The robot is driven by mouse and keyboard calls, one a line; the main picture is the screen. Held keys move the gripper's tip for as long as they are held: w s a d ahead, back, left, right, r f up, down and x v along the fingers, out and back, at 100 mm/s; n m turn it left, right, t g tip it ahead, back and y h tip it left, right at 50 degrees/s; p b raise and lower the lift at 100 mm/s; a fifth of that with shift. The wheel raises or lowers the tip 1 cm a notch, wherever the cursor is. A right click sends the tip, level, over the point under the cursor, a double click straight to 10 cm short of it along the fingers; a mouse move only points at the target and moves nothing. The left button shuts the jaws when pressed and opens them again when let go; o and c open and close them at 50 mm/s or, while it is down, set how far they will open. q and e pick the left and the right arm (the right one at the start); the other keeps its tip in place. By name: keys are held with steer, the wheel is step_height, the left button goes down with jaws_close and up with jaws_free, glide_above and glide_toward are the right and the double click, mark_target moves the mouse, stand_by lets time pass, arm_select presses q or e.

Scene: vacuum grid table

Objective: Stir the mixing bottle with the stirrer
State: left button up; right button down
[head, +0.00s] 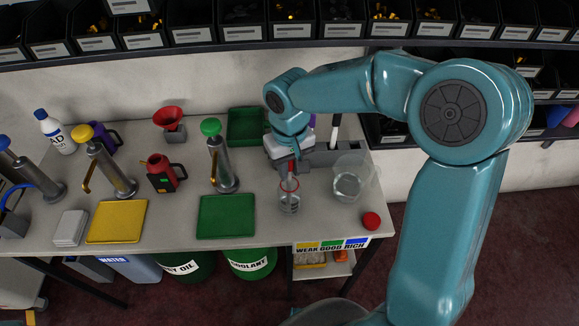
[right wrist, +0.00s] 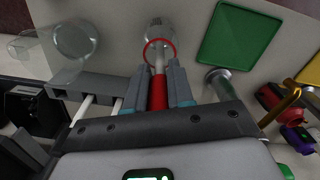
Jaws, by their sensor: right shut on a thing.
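My right gripper (head: 290,163) is shut on the stirrer. In the right wrist view the stirrer's red handle (right wrist: 158,92) sits between the two grey fingers (right wrist: 160,88), and its pale rod points away from them. The mixing bottle (head: 290,203) is clear with a red ring at its mouth and stands on the table below the gripper. It also shows in the right wrist view (right wrist: 158,32). The rod reaches through the red ring, its lower end apparently inside the bottle. How deep it goes is hard to tell. My left gripper is not in view.
A clear jar (head: 347,184) and a red cap (head: 371,221) are right of the bottle. A grey holder (head: 322,157) stands behind. A green tray (head: 226,217) and a green-topped pump (head: 222,170) are left. Bins (head: 292,30) line the wall.

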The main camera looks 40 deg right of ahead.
steer(key=r+p, duration=0.1)
steer(key=r, duration=0.2)
steer(key=shift+s+p, duration=0.2)
steer(key=shift+p, duration=0.15)
step_height(320, 180, up, 2)
steer(key=shift+w+r+p, duration=0.1)
steer(key=shift+w+p, duration=0.05)
steer(key=shift+p, duration=0.75)
steer(key=shift+r+p, duration=0.55)
steer(key=shift+r, duration=0.2)
step_height(320, 180, up, 2)
steer(key=shift+r+p, duration=0.1)
steer(key=shift+p, duration=0.75)
step_height(320, 180, up, 2)
steer(key=shift+r+p, duration=0.1)
steer(key=shift+p, duration=0.8)
steer(key=shift+r+p, duration=0.4)
steer(key=shift+r, duration=0.15)
